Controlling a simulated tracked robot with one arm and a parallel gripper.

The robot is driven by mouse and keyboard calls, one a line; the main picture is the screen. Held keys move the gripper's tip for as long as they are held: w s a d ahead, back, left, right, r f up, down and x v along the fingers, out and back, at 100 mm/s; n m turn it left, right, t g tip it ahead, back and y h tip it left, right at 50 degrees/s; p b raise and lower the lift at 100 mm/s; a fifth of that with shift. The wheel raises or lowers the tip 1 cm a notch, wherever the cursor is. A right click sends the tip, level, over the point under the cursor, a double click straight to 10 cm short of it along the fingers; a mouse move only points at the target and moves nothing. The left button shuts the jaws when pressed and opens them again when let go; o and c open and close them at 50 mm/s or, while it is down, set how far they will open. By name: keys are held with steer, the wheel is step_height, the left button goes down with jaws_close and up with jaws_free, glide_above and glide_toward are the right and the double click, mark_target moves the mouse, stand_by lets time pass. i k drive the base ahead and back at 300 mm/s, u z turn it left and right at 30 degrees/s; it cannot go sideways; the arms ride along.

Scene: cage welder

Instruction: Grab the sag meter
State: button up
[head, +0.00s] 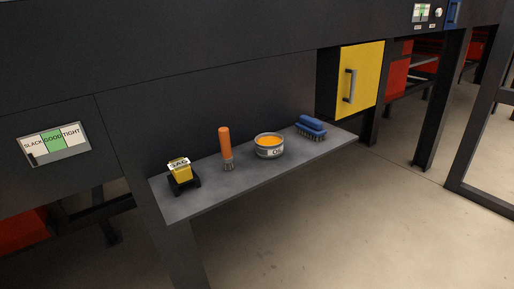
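The sag meter (181,172) is a small yellow block with a white label reading "SAG" on top. It sits in or on a black base (184,186) at the left end of a grey shelf (222,198). It stands apart from the orange-handled brush on its right. My gripper is not in view.
The brush (226,145), an open tin of orange stuff (269,145) and a blue scrubbing brush (311,127) stand along the shelf. A dark panel rises behind them, with a SLACK/GOOD/TIGHT gauge (54,143) at left. A yellow door (360,80) is at right. Floor is clear in front.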

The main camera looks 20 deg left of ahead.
mark_target(182, 175)
steer(key=z, duration=0.1)
steer(key=i, duration=0.85)
steer(key=u, duration=0.1)
